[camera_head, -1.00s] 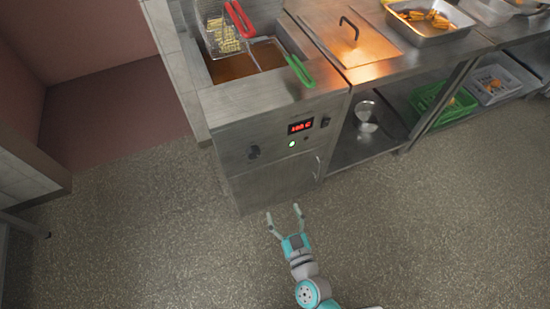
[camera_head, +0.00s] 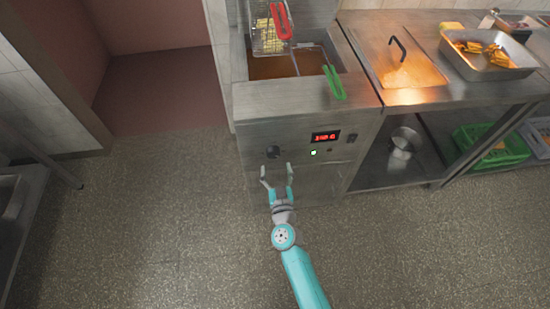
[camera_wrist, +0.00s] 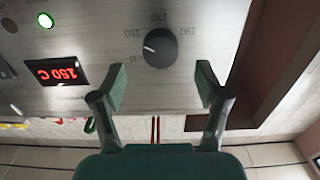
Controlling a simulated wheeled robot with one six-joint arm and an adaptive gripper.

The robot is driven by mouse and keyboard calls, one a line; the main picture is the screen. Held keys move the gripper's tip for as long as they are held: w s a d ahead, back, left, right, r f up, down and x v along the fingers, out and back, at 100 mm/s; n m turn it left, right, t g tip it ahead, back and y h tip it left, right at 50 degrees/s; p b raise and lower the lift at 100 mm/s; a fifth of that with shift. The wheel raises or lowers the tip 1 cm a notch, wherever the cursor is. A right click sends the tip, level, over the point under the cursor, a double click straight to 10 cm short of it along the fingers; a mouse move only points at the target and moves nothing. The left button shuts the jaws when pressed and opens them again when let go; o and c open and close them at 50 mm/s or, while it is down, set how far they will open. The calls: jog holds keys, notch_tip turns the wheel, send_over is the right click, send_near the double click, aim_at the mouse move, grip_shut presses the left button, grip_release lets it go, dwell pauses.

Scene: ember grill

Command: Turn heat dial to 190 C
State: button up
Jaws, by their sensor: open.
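The black round heat dial (camera_head: 273,152) sits on the fryer's steel front panel. In the wrist view the dial (camera_wrist: 160,47) shows a white pointer mark toward the left side, with printed temperature numbers around it. The red display (camera_wrist: 57,72) appears to read 150 C; it also shows in the head view (camera_head: 325,136), too small to read surely. My gripper (camera_head: 276,167) is open and empty, just below the dial in the head view. In the wrist view the gripper's fingertips (camera_wrist: 161,84) are spread wide, apart from the dial, which lies beyond the gap between them.
A green light (camera_head: 313,153) glows on the panel. Fryer baskets with a red handle (camera_head: 281,20) and a green handle (camera_head: 333,82) are above. A steel counter with a lidded well (camera_head: 408,72) and a food tray (camera_head: 487,55) extends right. The floor (camera_head: 170,220) is clear.

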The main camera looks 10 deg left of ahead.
aim_at(274, 156)
jog(key=shift+x, duration=2.5)
jog(key=c, duration=1.2)
